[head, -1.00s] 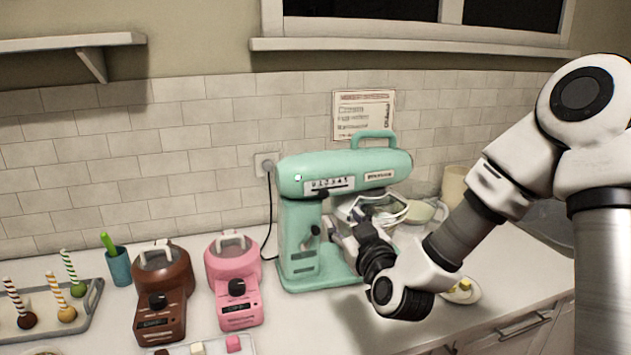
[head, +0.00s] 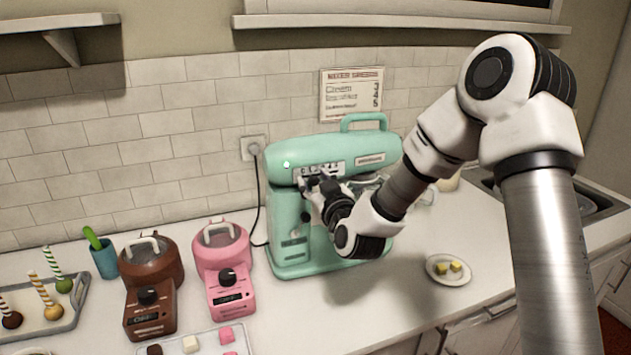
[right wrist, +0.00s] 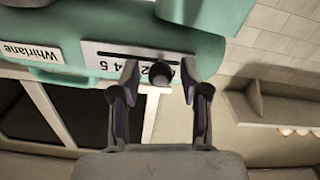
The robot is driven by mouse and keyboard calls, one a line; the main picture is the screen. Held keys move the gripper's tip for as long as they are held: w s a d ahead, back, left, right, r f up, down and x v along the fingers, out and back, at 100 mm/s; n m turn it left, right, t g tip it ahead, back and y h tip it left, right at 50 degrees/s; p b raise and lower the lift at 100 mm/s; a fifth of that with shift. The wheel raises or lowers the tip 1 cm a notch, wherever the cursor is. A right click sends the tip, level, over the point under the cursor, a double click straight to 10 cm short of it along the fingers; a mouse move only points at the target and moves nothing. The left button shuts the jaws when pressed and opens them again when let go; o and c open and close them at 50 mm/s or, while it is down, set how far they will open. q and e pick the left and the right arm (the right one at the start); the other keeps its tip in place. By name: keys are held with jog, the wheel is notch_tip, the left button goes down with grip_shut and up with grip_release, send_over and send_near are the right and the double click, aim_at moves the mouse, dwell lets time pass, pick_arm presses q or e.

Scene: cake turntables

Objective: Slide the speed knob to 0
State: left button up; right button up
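The mint-green stand mixer (head: 290,225) stands on the counter against the tiled wall. Its white speed scale (head: 332,166) is on the side of the mixer head, and its digits are hard to read here. My right gripper (head: 318,184) is at the scale's lower edge and covers part of it. In the right wrist view, the dark round speed knob (right wrist: 160,76) sits between the two open fingertips of my right gripper (right wrist: 159,72), with a small gap on each side. The scale also shows there with its slot (right wrist: 125,55). My left gripper is out of view.
A brown machine (head: 150,290) and a pink machine (head: 222,270) with dials stand left of the mixer. A plate (head: 436,276) with yellow cubes lies to the right. A cake-pop tray (head: 70,310) is far left. A mixer-speeds notice (head: 351,94) hangs behind.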

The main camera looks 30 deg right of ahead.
grip_shut()
jog(key=shift+w+a+f+b, duration=0.1)
jog(key=shift+a+f+b, duration=0.1)
jog(key=shift+a+b, duration=0.2)
jog(key=shift+w+a+r, duration=0.1)
jog(key=shift+a+r, duration=0.05)
jog(key=shift+a, duration=0.45)
jog(key=shift+d, duration=0.1)
jog(key=shift+o, duration=0.2)
grip_release()
jog(key=shift+d, duration=0.1)
jog(key=o, duration=0.3)
jog(key=shift+w, duration=0.1)
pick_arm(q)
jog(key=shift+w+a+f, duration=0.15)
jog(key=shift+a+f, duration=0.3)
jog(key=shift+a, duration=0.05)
pick_arm(e)
jog(key=v, duration=0.7)
jog(key=shift+a, duration=0.4)
